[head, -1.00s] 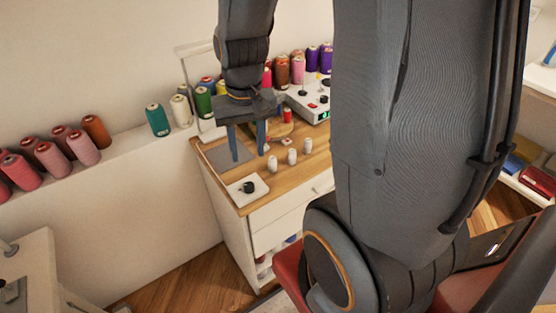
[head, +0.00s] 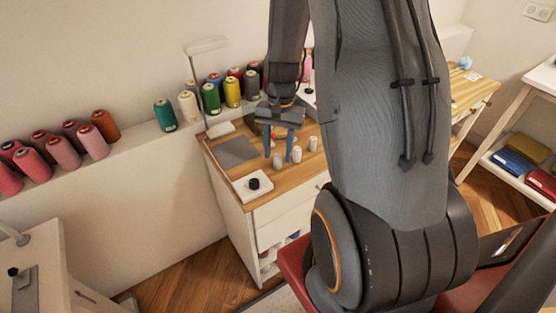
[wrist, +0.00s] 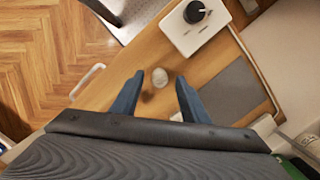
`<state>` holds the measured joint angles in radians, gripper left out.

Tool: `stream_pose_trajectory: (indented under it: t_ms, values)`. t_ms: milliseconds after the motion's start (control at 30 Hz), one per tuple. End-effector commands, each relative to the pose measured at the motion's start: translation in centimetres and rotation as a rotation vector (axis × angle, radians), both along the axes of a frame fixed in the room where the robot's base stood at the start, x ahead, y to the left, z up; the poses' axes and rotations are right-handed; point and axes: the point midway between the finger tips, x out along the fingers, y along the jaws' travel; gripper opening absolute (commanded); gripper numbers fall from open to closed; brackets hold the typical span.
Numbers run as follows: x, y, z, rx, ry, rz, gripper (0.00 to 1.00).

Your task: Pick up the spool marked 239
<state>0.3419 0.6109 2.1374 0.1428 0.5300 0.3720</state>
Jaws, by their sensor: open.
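Three small white spools stand upright in a row on the wooden top of the cabinet in the head view: a left one (head: 277,161), a middle one (head: 296,155) and a right one (head: 313,144). No number can be read on any of them. My gripper (head: 278,156) is open with its blue fingers pointing down at the left end of the row. In the wrist view one white spool (wrist: 160,77) shows just past the gap between the open fingertips (wrist: 156,88). Nothing is held. The other two spools are not clearly visible there.
A white square block with a black knob (head: 254,184) sits at the cabinet's front left corner. A grey mat (head: 234,151) lies behind it. Large coloured thread cones, including a teal one (head: 165,116), line the wall ledge. A white lamp (head: 206,45) stands behind.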

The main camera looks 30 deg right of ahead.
Motion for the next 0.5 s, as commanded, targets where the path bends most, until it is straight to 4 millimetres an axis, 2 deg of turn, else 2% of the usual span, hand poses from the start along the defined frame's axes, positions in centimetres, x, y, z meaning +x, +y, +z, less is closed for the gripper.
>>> stream_pose_trajectory:
  t_ms: [233,500]
  values:
    - [-0.3,0.2,-2.6,0.000,0.003,0.001,0.41]
    - [-0.2,0.2,-3.2,-0.001,-0.001,0.001,0.41]
